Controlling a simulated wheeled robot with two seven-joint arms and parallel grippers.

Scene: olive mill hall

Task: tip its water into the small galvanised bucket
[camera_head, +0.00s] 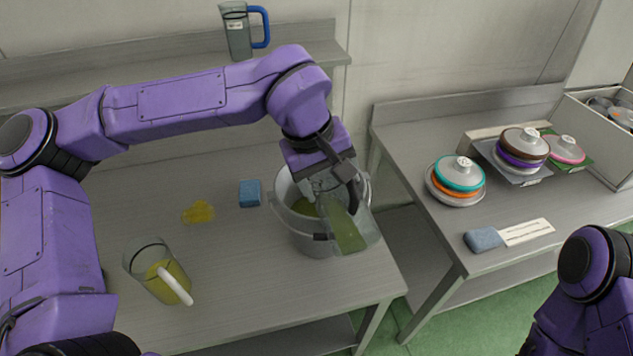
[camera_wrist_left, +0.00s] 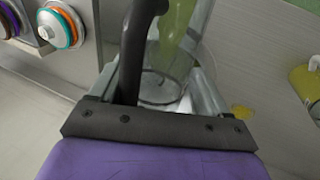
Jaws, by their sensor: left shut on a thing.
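A clear jug (camera_head: 352,228) with a dark handle holds yellow-green liquid. My left gripper (camera_head: 340,178) is shut on its handle. The jug is strongly tilted over the right side of the small galvanised bucket (camera_head: 296,229), which stands on the left table. Greenish liquid shows inside the bucket's opening; I cannot tell whether a stream is falling. In the left wrist view the jug (camera_wrist_left: 178,60) and its dark handle (camera_wrist_left: 135,50) show beyond my left gripper (camera_wrist_left: 155,88). My right gripper is out of view; only part of that arm shows at bottom right.
A white-handled jug (camera_head: 160,272) with yellow liquid, a yellow puddle (camera_head: 198,212) and a blue sponge (camera_head: 250,193) are left of the bucket. A blue-handled jug (camera_head: 238,32) stands on the shelf.

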